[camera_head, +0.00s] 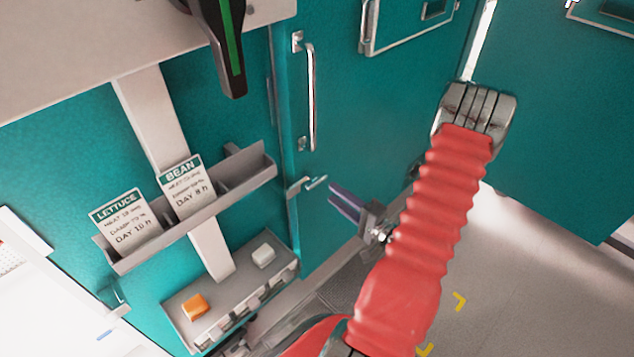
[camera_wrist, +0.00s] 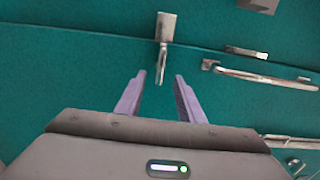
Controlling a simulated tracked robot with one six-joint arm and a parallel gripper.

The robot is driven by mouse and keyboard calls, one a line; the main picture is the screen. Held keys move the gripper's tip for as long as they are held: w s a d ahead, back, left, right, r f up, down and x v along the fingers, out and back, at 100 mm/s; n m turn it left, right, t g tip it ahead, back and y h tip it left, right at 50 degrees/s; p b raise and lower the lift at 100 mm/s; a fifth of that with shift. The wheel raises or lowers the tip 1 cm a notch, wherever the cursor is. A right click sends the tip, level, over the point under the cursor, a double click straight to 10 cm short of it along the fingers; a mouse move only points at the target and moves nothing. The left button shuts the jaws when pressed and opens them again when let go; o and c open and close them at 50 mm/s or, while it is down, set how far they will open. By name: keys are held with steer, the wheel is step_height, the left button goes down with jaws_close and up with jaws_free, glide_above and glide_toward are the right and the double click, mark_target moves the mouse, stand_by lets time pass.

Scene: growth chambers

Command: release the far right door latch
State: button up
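A small metal latch (camera_head: 308,186) sits on the seam at the left edge of a teal door (camera_head: 365,130), below its long vertical handle (camera_head: 311,97). In the wrist view the latch (camera_wrist: 164,30) has a flat plate with a thin lever pointing down towards my gripper. My gripper (camera_wrist: 160,76) is open and empty, with its two purple fingers on either side of the lever's line. The lever's end appears just ahead of the fingertips; contact is not visible. In the head view my gripper (camera_head: 335,197) is just right of the latch.
A grey rack (camera_head: 190,222) with lettuce and bean cards hangs on the left panel. Below it, a tray (camera_head: 182,300) holds an orange block (camera_head: 194,306) and a white block (camera_head: 263,255). A black lever with a green stripe (camera_head: 226,45) hangs above. Open floor (camera_head: 520,290) lies right.

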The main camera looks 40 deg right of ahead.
mark_target(319, 183)
steer(key=shift+w+a, duration=0.1)
steer(key=shift+w, duration=4.05)
steer(key=shift+c, duration=0.5)
jaws_close()
steer(key=shift+a+f, duration=0.1)
steer(key=shift+a, duration=0.05)
